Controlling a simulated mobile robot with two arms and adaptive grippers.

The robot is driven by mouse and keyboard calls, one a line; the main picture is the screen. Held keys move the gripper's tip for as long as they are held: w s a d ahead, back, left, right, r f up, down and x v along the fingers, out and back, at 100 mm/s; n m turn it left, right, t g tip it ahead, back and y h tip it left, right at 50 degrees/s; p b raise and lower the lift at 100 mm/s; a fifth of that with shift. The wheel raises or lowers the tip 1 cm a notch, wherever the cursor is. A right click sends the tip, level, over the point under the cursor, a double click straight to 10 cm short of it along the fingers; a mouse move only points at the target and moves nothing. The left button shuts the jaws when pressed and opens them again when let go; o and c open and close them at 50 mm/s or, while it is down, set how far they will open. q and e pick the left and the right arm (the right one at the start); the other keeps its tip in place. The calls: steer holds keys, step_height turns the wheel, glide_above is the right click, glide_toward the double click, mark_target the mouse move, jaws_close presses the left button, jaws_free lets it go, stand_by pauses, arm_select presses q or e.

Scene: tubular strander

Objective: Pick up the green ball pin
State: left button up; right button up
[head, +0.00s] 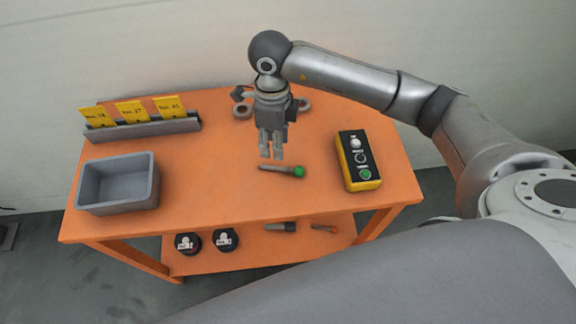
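The green ball pin (281,170) lies on the orange table top, right of its middle. It has a dark grey shaft pointing left and a green ball at its right end. My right gripper (271,156) points down just above and behind the shaft, and its fingers look slightly apart with nothing between them. Whether the fingertips touch the pin cannot be told from this view. My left gripper is not in view.
A grey bin (118,184) stands at the left, with a holder of yellow cards (142,128) behind it. A yellow-black button box (358,161) stands at the right. Grey rings (242,112) lie behind my gripper. The lower shelf (262,248) holds dark spools and two tools.

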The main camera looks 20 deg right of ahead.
mark_target(273, 167)
step_height(273, 167, down, 3)
steer(key=shift+s+a, duration=0.1)
steer(key=f, duration=0.1)
steer(key=f+p, duration=0.2)
steer(key=f, duration=0.1)
steer(key=shift+a+f, duration=0.1)
steer(key=shift+a, duration=0.25)
steer(key=shift+f, duration=0.55)
jaws_close()
